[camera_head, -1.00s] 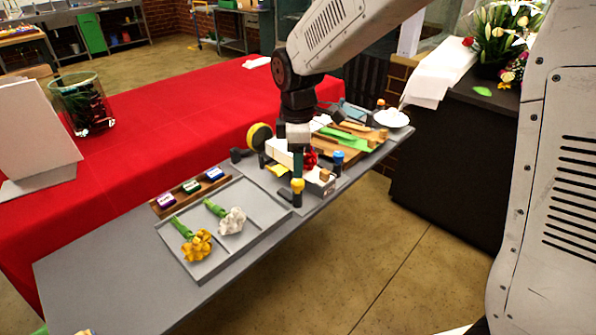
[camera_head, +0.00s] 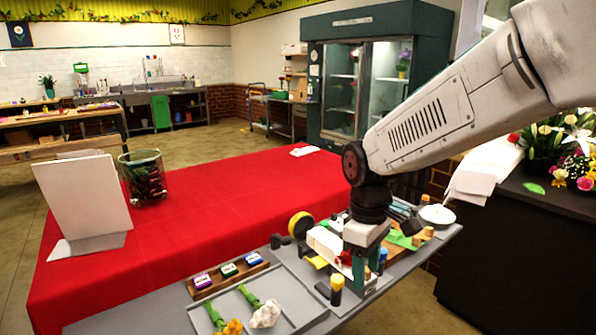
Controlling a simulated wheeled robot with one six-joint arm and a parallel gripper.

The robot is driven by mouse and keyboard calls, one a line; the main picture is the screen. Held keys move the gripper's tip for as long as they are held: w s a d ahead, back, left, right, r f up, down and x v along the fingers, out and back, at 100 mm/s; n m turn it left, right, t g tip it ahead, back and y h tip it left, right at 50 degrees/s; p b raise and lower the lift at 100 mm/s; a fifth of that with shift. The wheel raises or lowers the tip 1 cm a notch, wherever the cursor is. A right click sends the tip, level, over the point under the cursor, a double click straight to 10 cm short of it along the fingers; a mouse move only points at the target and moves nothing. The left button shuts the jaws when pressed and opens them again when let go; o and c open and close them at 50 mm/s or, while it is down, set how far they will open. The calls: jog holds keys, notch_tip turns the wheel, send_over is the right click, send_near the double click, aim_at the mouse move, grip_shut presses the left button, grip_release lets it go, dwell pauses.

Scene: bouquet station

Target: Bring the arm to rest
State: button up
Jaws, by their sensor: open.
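My arm reaches in from the upper right, bent at its dark elbow, with its end pointing down over the grey bench (camera_head: 130,312). My gripper (camera_head: 364,272) is open, among the small items at the bench's right part. A red flower (camera_head: 345,258) shows just left of it, partly hidden. A yellow-capped dark bottle (camera_head: 337,288) stands in front and to the left. I see nothing held between the fingers, though the fingertips are small and partly merge with the clutter. I cannot tell whether they touch anything.
A grey tray (camera_head: 290,285) holds a white and a yellow flower. Behind it is a wooden rack (camera_head: 228,275) with several small boxes. A white bowl (camera_head: 437,214) stands near the bench's right end. The red-covered table (camera_head: 220,215) is mostly clear, with a glass vase (camera_head: 143,178).

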jog(key=s+d+r+m+t, duration=0.1)
jog(key=s+d+r+m, duration=0.1)
jog(key=s, duration=0.5)
jog(key=s+d+r+m+t, duration=0.1)
jog(key=s+d+r+m, duration=0.1)
jog(key=s+d+m, duration=0.2)
jog(key=s+d+r+m, duration=0.3)
jog(key=s+d, duration=0.3)
jog(key=s, duration=0.4)
jog(key=shift+d+m+t, duration=0.3)
jog(key=shift+m+t, duration=0.1)
jog(key=shift+m, duration=0.2)
